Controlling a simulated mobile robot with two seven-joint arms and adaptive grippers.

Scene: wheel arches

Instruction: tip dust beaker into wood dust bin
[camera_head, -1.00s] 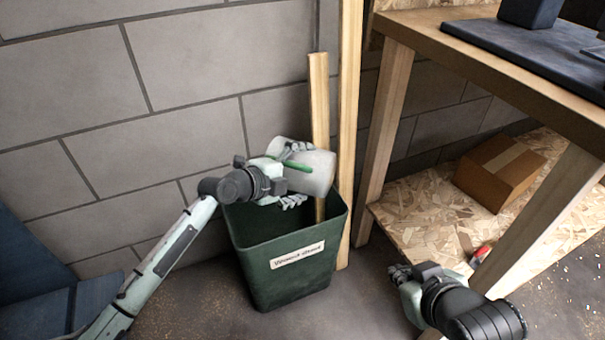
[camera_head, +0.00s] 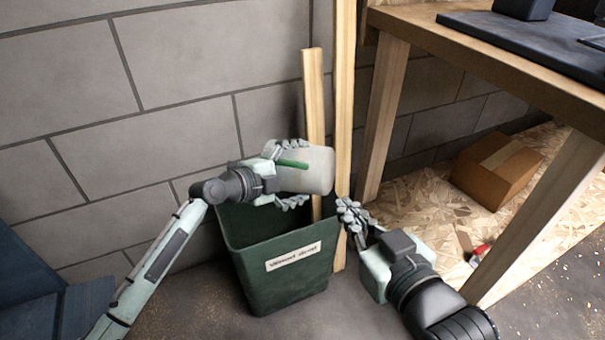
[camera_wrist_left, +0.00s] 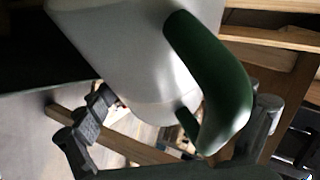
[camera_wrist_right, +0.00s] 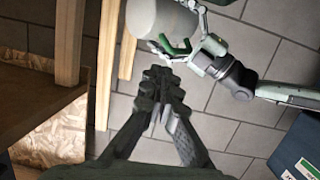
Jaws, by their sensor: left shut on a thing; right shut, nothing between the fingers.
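The dust beaker (camera_head: 318,170) is a pale translucent cylinder with a green handle. My left gripper (camera_head: 291,172) is shut on it and holds it lying nearly on its side above the wood dust bin (camera_head: 287,272). The beaker fills much of the left wrist view (camera_wrist_left: 130,50), with its green handle in front. The bin is dark green, open-topped and labelled. The beaker's inside and any dust are hidden. My right gripper (camera_head: 350,212) is shut and empty, just right of the bin's rim. In the right wrist view the beaker (camera_wrist_right: 160,22) shows beyond my right fingers.
Wooden posts (camera_head: 345,110) stand against the grey block wall behind the bin. A wooden workbench (camera_head: 480,50) is at the right, with a cardboard box (camera_head: 497,170) on its chipboard lower shelf. A red-handled tool (camera_head: 480,253) lies near the bench leg.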

